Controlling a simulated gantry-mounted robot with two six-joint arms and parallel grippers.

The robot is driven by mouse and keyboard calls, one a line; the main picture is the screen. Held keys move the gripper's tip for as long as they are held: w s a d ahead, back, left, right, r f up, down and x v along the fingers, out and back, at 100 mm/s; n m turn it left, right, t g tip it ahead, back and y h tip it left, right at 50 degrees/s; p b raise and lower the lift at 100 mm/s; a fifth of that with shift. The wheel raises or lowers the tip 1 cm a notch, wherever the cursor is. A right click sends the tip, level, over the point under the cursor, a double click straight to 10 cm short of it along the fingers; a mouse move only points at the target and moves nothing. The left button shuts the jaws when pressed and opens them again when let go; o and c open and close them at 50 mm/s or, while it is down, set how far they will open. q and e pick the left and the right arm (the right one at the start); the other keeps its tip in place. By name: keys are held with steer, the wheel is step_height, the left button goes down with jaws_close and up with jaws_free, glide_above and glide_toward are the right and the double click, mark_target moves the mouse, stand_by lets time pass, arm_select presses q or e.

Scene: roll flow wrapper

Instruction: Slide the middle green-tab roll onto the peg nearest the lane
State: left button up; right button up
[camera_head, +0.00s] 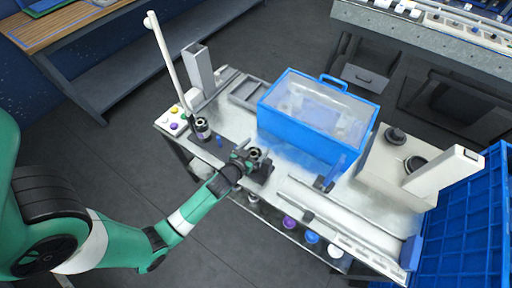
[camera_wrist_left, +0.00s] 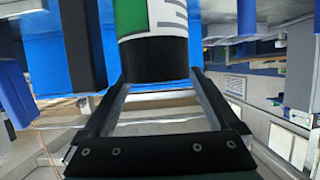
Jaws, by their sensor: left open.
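My left gripper (camera_head: 252,160) is open over the near side of the machine table, at a dark roll (camera_head: 256,152) with a pale ring-shaped end. In the left wrist view a roll (camera_wrist_left: 151,38) with a green tab, white printed label and black end stands just beyond or between the open fingers (camera_wrist_left: 158,86); I cannot tell if they touch it. Another black and white roll (camera_head: 202,128) stands upright to the left. I cannot make out which roll is the middle one. Two dark round parts (camera_head: 396,136) sit on the cream machine at right. The peg nearest the lane cannot be told apart.
A blue-framed clear box (camera_head: 318,106) stands behind my gripper. A long pale rail (camera_head: 335,219) runs along the front right. A white post (camera_head: 170,65) and button box (camera_head: 174,121) are at left. Purple (camera_head: 290,222) and blue (camera_head: 312,237) round parts show below the front edge.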

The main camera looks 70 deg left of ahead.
arm_select(q)
steer(key=shift+d, duration=0.1)
steer(key=shift+s+d+r, duration=0.15)
steer(key=shift+s+d, duration=0.05)
steer(key=shift+s, duration=0.1)
steer(key=p+v, duration=0.1)
steer(key=v, duration=0.9)
steer(key=shift+s+d, duration=0.2)
steer(key=shift+s, duration=0.1)
steer(key=shift+r, duration=0.1)
